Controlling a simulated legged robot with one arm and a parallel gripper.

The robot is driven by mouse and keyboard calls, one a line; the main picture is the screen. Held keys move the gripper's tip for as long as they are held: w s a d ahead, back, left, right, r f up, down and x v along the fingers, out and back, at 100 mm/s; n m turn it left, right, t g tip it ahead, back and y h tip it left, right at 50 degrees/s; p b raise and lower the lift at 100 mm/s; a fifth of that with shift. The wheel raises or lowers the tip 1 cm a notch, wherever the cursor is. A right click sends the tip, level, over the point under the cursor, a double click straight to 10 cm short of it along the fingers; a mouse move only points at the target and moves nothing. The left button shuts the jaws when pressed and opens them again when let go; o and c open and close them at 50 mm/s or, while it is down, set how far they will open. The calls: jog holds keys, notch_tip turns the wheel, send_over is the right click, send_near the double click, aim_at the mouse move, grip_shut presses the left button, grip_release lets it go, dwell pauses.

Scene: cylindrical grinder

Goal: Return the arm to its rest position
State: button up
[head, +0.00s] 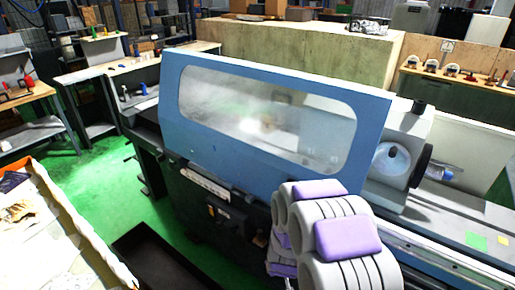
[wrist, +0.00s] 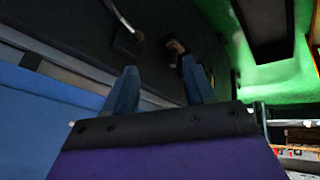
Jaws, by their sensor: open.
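My gripper (wrist: 157,78) shows in the wrist view with its two dark blue fingers apart and nothing between them. It is close to the front of the cylindrical grinder, whose blue guard (wrist: 40,115) fills the lower left of that view. In the head view the grinder's blue guard (head: 170,117) with its long window is down across the middle of the machine. My grey and purple arm is folded at the lower right of the head view, in front of the guard. I cannot make out the gripper's fingers there.
The grinder's right-hand housing (head: 408,125) and bed lie right of the guard. A pale, cluttered surface (head: 75,235) is at the lower left, beside a black tray (head: 150,262). Green floor (head: 100,180) lies open between them and the workbenches behind. A concrete-like block (head: 290,55) stands behind the grinder.

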jog(key=s+a+r+m+g+y, duration=0.1)
jog(key=s+r+g+y, duration=0.1)
jog(key=s+r, duration=0.5)
jog(key=s+d+r+m+g, duration=0.1)
jog(key=s+d+r+g, duration=0.2)
jog(key=s+r, duration=0.7)
jog(key=s+d+r+m+g+h, duration=0.1)
jog(key=s+d+r+m+g, duration=0.1)
jog(key=s+r, duration=0.9)
jog(key=s+d+g, duration=0.1)
jog(key=s+d, duration=0.1)
jog(key=s, duration=0.4)
jog(key=shift+s+d+m, duration=0.15)
jog(key=shift+s+m, duration=0.15)
jog(key=shift+s, duration=0.1)
jog(key=shift+c, duration=0.5)
